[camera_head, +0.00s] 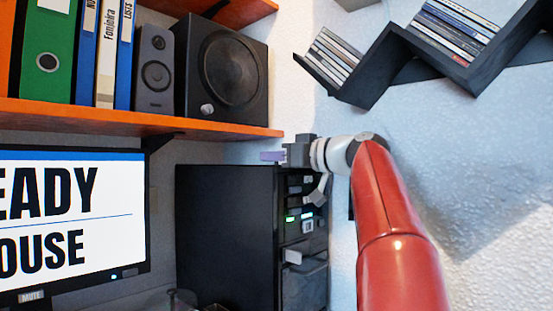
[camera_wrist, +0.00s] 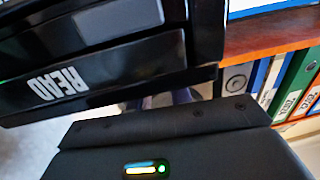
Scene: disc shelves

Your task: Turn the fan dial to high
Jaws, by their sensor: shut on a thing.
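My gripper (camera_head: 272,156) is at the top of the black computer tower (camera_head: 225,235), pointing left in the head view. Its fingertips look purple and overlap the tower's upper edge; I cannot tell whether they touch it. In the wrist view the gripper's fingers (camera_wrist: 168,97) show only as a dim strip between the dark gripper body and a glossy black panel (camera_wrist: 95,50) with white lettering. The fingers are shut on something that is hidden. I cannot make out a fan dial in either view. The tower's front has several drive bays and green lights.
An orange shelf (camera_head: 130,119) with binders and speakers hangs above the tower. A monitor (camera_head: 70,222) stands at the left. A black zigzag disc shelf (camera_head: 440,60) is on the wall at the upper right. The wall below it is bare.

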